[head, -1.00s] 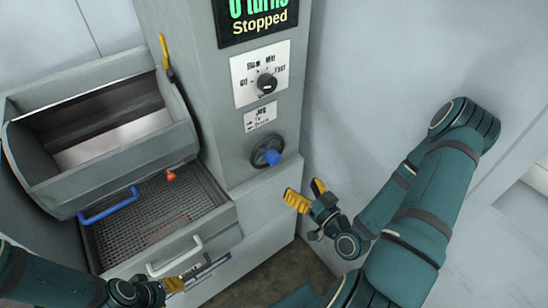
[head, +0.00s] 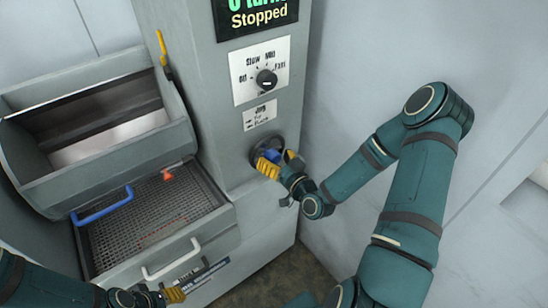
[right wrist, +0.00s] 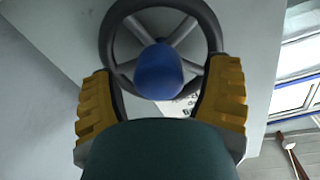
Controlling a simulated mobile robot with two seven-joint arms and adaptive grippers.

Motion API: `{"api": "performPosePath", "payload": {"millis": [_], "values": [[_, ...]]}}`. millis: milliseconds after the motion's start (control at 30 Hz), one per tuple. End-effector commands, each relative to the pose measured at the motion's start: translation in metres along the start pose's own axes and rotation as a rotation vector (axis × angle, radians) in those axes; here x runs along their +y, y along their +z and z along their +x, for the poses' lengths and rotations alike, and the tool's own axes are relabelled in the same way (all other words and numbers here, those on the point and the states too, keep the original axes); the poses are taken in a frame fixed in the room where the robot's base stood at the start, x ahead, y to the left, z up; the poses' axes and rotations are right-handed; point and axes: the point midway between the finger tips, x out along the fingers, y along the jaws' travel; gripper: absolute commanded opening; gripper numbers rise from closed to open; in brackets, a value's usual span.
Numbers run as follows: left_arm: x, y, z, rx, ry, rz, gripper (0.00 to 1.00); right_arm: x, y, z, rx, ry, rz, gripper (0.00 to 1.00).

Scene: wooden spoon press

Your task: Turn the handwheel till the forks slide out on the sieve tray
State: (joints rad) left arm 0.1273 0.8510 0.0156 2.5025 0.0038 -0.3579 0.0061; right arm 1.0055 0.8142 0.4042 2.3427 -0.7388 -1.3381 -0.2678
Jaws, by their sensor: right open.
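The handwheel is a dark spoked wheel with a blue knob, on the front of the grey machine column. In the right wrist view the wheel (right wrist: 190,42) fills the top middle and its blue knob (right wrist: 158,72) lies between my fingers. My right gripper (head: 278,160) is open, with its yellow fingers on either side of the knob; I cannot tell whether they touch. The sieve tray (head: 158,217) is a dark mesh below the hopper, with a small red-orange piece (head: 167,174) at its back. No forks show on it. My left gripper (head: 172,296) is near the tray's front; its opening is unclear.
A display above reads "Stopped", over a dial (head: 266,80). A blue handle (head: 103,205) and a white drawer handle (head: 171,262) stick out at the left. A grey wall is close on the right.

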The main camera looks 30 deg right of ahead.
Motion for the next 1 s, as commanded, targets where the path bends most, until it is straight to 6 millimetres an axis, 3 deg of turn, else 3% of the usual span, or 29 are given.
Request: {"api": "performPosePath", "payload": {"millis": [367,567,1000], "values": [[0.0,-0.0001,0.0001,0.0,0.0,0.0,0.47,0.0,-0.0001,0.0051,0.001,0.0,0.0,0.78],[-0.0001,0.0,0.0001,0.0,0.0,0.0,0.47,0.0,-0.0001,0.005,0.001,0.0,0.0,0.08],[-0.0005,0.0004,0.0014,-0.001,0.0,0.0,0.47,0.0003,-0.0003,0.005,-0.001,0.0,0.067,0.07]]}}
